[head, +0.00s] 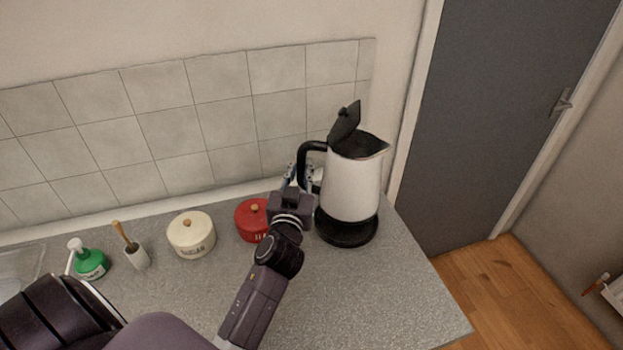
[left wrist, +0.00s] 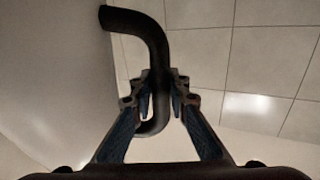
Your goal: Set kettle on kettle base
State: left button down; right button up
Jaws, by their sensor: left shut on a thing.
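The white kettle (head: 353,185) stands upright at the right end of the counter with its black lid (head: 345,121) tipped open. The black kettle base (head: 347,232) is directly under it; whether the kettle rests fully on it or hovers slightly above, I cannot tell. My left gripper (head: 303,178) is left of the kettle, shut on its black handle (head: 309,148). In the left wrist view, the fingers (left wrist: 160,103) close around the lower part of the handle (left wrist: 139,21), with the pale kettle body (left wrist: 50,80) at left. My right gripper is not in view.
A red pot (head: 249,219) stands close left of my left wrist. The tiled wall (head: 220,125) is behind. The front right counter (head: 390,300) is clear.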

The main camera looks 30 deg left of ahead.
aim_at(302, 186)
pick_arm(q)
jog(key=shift+w+a+r, duration=0.1)
jog(key=shift+w, duration=0.2)
jog(key=shift+s+f+b, duration=0.1)
jog(key=shift+f+b, duration=0.35)
jog(key=shift+b, duration=0.15)
notch_tip(302, 186, down, 4)
jog(key=b, duration=0.3)
jog(key=shift+f+b, duration=0.1)
jog(key=shift+b, duration=0.25)
jog(key=shift+f, duration=0.15)
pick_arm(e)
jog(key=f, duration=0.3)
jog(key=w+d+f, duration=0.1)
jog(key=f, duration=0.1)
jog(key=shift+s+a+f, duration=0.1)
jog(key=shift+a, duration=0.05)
pick_arm(q)
jog(key=shift+s+f+b, duration=0.1)
jog(key=shift+f+b, duration=0.6)
jog(key=shift+b, duration=0.25)
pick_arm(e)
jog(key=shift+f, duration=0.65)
